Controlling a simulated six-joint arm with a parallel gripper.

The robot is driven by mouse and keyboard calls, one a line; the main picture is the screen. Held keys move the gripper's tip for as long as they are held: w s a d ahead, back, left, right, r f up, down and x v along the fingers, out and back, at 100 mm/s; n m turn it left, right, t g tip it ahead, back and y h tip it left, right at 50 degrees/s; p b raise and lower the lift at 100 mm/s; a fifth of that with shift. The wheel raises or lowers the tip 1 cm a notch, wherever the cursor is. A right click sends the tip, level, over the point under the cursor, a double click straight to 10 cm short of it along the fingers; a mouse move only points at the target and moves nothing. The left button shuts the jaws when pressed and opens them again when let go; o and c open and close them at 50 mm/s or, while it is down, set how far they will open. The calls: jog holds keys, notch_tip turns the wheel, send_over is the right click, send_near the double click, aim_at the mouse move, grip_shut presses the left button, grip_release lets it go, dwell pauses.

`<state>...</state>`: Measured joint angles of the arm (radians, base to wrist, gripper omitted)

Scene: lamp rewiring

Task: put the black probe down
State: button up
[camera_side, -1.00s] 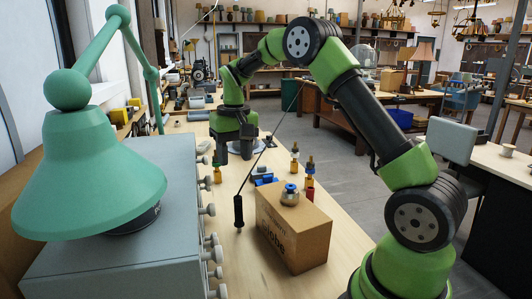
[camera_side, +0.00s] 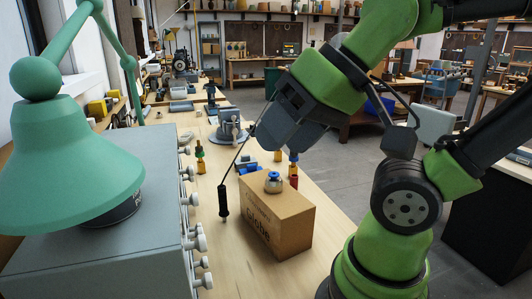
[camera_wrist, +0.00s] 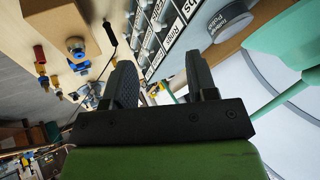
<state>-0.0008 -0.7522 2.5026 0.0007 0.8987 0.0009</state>
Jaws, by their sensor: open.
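The black probe (camera_side: 223,201) is a slim black handle with a thin dark lead rising from its top, to the left of the cardboard box (camera_side: 290,228). It looks upright with its tip down; whether it touches the bench (camera_side: 235,270) I cannot tell. In the wrist view the probe (camera_wrist: 111,36) shows near the top, between the box and the grey panel. My gripper (camera_side: 288,130) is above and behind the box in the side view. In the wrist view its two dark jaws (camera_wrist: 160,82) are apart with nothing between them, clear of the probe.
A grey cabinet (camera_side: 110,255) with a row of knobs stands on the left, under a green lamp (camera_side: 75,175). A blue-topped metal part (camera_side: 273,182) sits on the box. Blue blocks (camera_side: 248,167) and small coloured posts stand behind it. Bare bench lies around the probe.

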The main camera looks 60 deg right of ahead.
dwell(0.3)
jog(key=m+t+h, duration=0.3)
jog(key=m+h, duration=0.3)
jog(key=h, duration=0.2)
send_over(223, 189)
jog(key=s+a, duration=0.4)
jog(key=a, duration=0.1)
notch_tip(223, 189, down, 15)
notch_tip(223, 189, down, 6)
jog(key=d+n+t+h, duration=0.2)
jog(key=n, duration=0.1)
jog(key=x, duration=0.6)
jog(key=shift+d+f, duration=0.2)
jog(key=shift+d, duration=0.05)
